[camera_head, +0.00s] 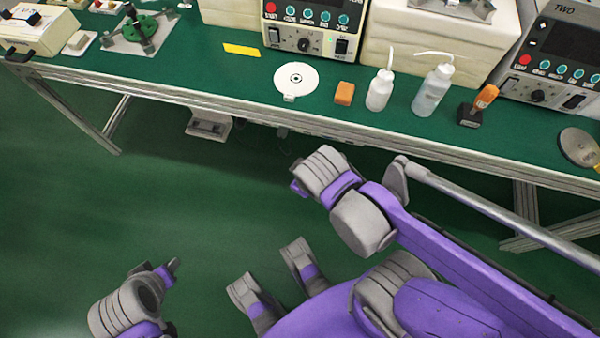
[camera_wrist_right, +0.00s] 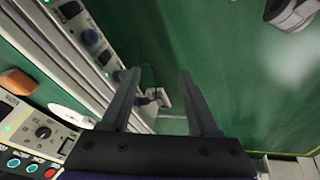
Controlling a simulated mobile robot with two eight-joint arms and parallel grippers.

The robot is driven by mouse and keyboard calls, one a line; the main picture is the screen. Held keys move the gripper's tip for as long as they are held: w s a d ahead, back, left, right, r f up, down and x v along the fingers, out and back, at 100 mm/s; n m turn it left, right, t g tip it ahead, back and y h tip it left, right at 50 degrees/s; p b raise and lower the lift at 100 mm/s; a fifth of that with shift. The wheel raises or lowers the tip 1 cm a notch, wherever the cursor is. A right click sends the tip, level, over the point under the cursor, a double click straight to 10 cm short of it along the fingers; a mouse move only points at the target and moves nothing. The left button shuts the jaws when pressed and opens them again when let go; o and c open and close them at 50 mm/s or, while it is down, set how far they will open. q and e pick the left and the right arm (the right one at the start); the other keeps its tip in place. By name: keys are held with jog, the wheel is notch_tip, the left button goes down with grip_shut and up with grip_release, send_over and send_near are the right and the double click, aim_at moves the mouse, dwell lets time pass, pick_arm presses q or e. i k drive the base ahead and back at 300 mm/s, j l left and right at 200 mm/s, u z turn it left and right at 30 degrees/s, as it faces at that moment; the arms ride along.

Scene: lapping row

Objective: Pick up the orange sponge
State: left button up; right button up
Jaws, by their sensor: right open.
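The orange sponge (camera_head: 345,93) is a small block lying flat on the green bench top, between a white disc and a white squeeze bottle. An orange block at the left edge of the right wrist view (camera_wrist_right: 17,82) looks like the same sponge. My right gripper (camera_wrist_right: 158,77) is open and empty, with its two dark fingers apart and away from the sponge. In the head view my right wrist hangs in front of the bench edge and its fingers are hidden. My left arm shows at the lower left; I cannot make out its gripper fingers.
The white disc (camera_head: 296,80) lies left of the sponge. The white bottle (camera_head: 380,90) and a clear bottle (camera_head: 432,90) stand close on its right. A control box (camera_head: 310,28) stands behind. A yellow strip (camera_head: 241,50) lies further left. The bench front is clear before the sponge.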

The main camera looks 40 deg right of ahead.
aim_at(343, 96)
jog(key=z, duration=1.35)
jog(key=j, duration=0.15)
jog(key=i+z, duration=0.05)
jog(key=i, duration=0.05)
